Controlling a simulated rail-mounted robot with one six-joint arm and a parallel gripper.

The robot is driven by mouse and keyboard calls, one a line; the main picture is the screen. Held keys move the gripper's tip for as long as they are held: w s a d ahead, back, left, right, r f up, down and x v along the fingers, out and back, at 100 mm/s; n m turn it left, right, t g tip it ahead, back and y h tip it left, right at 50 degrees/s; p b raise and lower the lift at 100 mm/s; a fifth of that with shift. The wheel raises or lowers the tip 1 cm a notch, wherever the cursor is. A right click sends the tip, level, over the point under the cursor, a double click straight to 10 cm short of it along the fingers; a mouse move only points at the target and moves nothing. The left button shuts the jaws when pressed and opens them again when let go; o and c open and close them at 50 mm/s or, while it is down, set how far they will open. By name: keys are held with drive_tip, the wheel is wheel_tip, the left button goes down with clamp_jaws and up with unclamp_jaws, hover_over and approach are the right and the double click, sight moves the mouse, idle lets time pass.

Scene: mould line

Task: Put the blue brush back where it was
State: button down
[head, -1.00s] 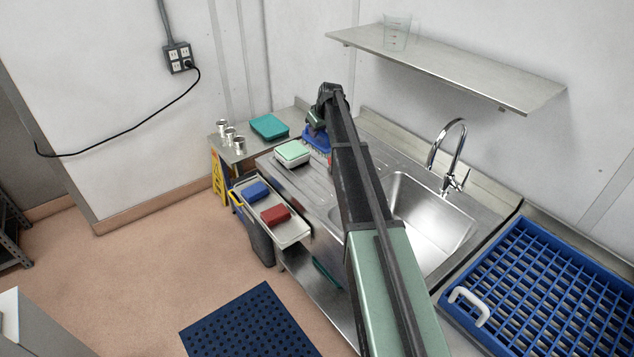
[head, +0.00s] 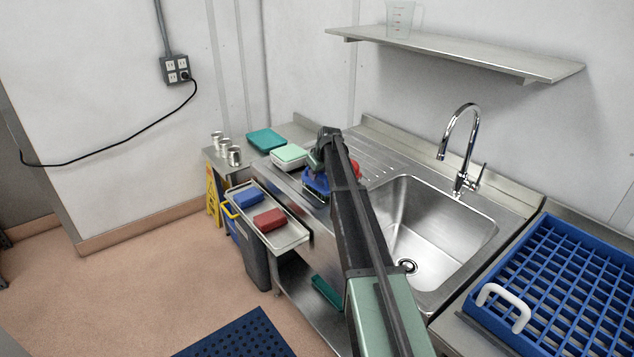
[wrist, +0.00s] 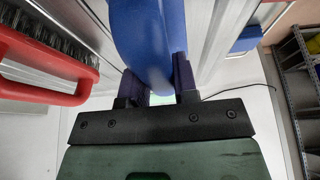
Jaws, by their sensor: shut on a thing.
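The blue brush (head: 316,184) is at my gripper (head: 318,168), over the front left part of the steel drainboard in the head view. In the wrist view my gripper (wrist: 160,92) is shut on the blue brush's handle (wrist: 150,38). The brush's far end runs out of that view, and my arm hides part of it in the head view. A red brush (wrist: 45,60) with dark bristles lies close by at the left in the wrist view. In the head view it shows only partly behind my arm (head: 356,168).
A white box with a pale green top (head: 289,155) and a teal tray (head: 266,139) stand left of the drainboard. A cart tray (head: 288,236) holds a blue block (head: 249,194) and a red block (head: 268,219). The sink (head: 440,225) and tap (head: 463,150) are to the right.

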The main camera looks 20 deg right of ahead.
drive_tip(key=shift+r, duration=0.15)
drive_tip(key=shift+f, duration=0.25)
drive_tip(key=c, duration=0.9)
unclamp_jaws()
drive_tip(key=shift+r, duration=0.1)
drive_tip(key=a+p+v, duration=0.1)
drive_tip(key=p+v, duration=1.1)
drive_tip(key=shift+s+a+f+m+g+h+b, duration=0.15)
drive_tip(key=shift+s+a+f+m+g+b, duration=0.45)
drive_tip(key=shift+s+a, duration=4.7)
drive_tip(key=shift+s+a+f+m+g+h+b, duration=0.25)
drive_tip(key=shift+s+a+f+g+b, duration=0.55)
drive_tip(key=shift+s+a, duration=4.5)
drive_tip(key=shift+s+a+f+m+g+h+b, duration=0.1)
drive_tip(key=shift+s+a+f+m+g+b, duration=1.35)
drive_tip(key=shift+s, duration=6.95)
